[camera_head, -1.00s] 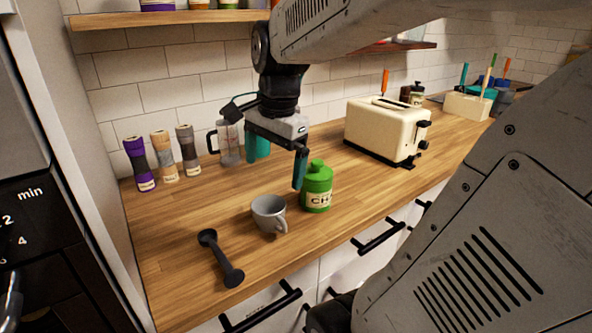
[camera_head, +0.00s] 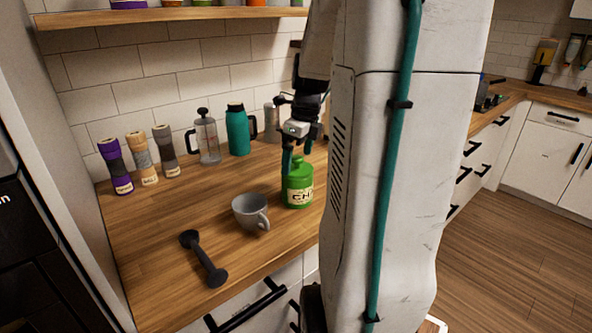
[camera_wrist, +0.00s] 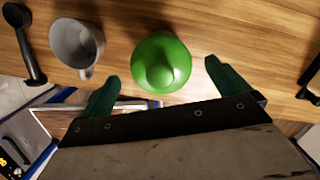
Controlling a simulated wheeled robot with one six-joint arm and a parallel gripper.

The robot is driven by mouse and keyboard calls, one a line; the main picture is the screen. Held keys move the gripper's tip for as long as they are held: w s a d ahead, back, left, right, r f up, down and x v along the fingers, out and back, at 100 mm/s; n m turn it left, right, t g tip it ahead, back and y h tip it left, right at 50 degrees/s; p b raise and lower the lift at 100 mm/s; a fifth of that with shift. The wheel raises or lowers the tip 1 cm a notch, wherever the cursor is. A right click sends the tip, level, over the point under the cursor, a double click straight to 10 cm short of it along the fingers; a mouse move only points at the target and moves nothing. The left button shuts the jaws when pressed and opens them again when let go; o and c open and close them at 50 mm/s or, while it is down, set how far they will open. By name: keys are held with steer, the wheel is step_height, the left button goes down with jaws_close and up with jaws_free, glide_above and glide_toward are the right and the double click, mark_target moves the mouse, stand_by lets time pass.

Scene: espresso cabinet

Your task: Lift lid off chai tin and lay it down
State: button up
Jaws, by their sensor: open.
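The green chai tin (camera_head: 299,191) stands upright on the wooden counter, with a cream label facing the front. Its green lid (camera_head: 298,168) with a round knob is on top. In the wrist view the lid (camera_wrist: 161,64) is seen from above, between and just beyond the two teal fingertips. My gripper (camera_wrist: 160,86) is open and empty, with a finger to either side of the lid and gaps on both sides. In the head view my gripper (camera_head: 297,152) is right above and behind the tin, partly hidden by my arm.
A grey cup (camera_head: 250,211) stands close left of the tin, and a dark tamper-like tool (camera_head: 204,259) lies further left. Behind are a French press (camera_head: 206,139), a teal flask (camera_head: 238,132) and several grinders (camera_head: 140,158). Bare counter (camera_head: 155,235) lies left of the cup.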

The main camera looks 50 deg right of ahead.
steer(key=shift+w+f, duration=0.15)
steer(key=shift+f, duration=0.75)
steer(key=c, duration=1)
